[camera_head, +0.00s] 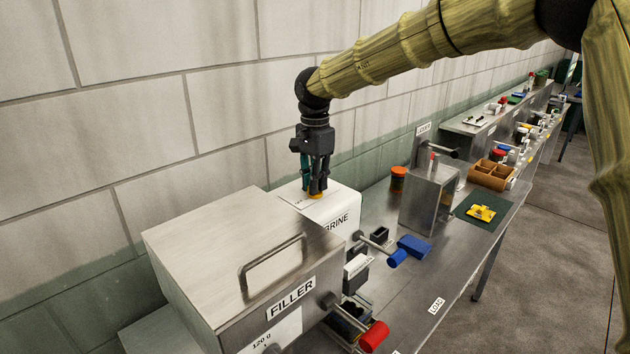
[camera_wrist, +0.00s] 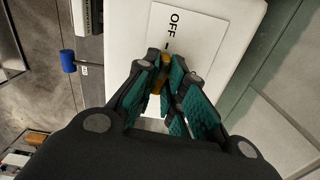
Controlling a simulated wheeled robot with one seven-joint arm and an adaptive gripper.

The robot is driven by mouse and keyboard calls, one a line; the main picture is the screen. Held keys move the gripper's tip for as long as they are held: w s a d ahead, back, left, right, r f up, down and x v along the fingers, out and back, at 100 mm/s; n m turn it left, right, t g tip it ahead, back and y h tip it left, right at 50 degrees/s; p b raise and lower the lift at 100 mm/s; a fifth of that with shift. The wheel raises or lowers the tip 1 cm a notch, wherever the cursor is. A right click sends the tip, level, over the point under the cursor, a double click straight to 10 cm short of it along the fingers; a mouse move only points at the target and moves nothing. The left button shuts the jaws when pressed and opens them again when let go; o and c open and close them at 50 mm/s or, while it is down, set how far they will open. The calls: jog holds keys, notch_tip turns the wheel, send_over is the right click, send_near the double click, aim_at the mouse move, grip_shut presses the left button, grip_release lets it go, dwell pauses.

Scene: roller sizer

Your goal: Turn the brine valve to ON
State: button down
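The white brine box (camera_head: 334,222), labelled BRINE, stands behind the filler and against the wall side of the bench. The brine valve is a small yellow-orange handle (camera_head: 316,195) on top of the box. My gripper (camera_head: 316,190) points down onto it. In the wrist view, the fingertips of my gripper (camera_wrist: 166,62) close in on the yellow handle (camera_wrist: 165,60) from both sides. A white label plate (camera_wrist: 190,30) with the word OFF and a mark lies under the handle. The handle's far end lies near the OFF mark. Any ON mark is hidden by my fingers.
The steel filler box (camera_head: 215,255) with a bar handle stands in front, with a red-handled lever (camera_head: 374,336). A blue-handled lever (camera_head: 398,257) sticks out beside the brine box. A steel stand (camera_head: 428,200) and brown tray (camera_head: 492,174) lie farther right. The wall is close behind.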

jog(key=shift+m+p, duration=0.3)
jog(key=shift+p, duration=0.05)
jog(key=shift+r+m+p, duration=0.15)
jog(key=shift+m+p, duration=0.75)
jog(key=shift+m, duration=0.2)
jog(key=m+p, duration=0.1)
jog(key=m, duration=0.4)
jog(key=shift+m+p, duration=0.35)
jog(key=shift+m, duration=0.05)
jog(key=m, duration=0.4)
jog(key=shift+w+m, duration=0.1)
jog(key=shift+m, duration=2.5)
jog(key=c, duration=1.5)
grip_release()
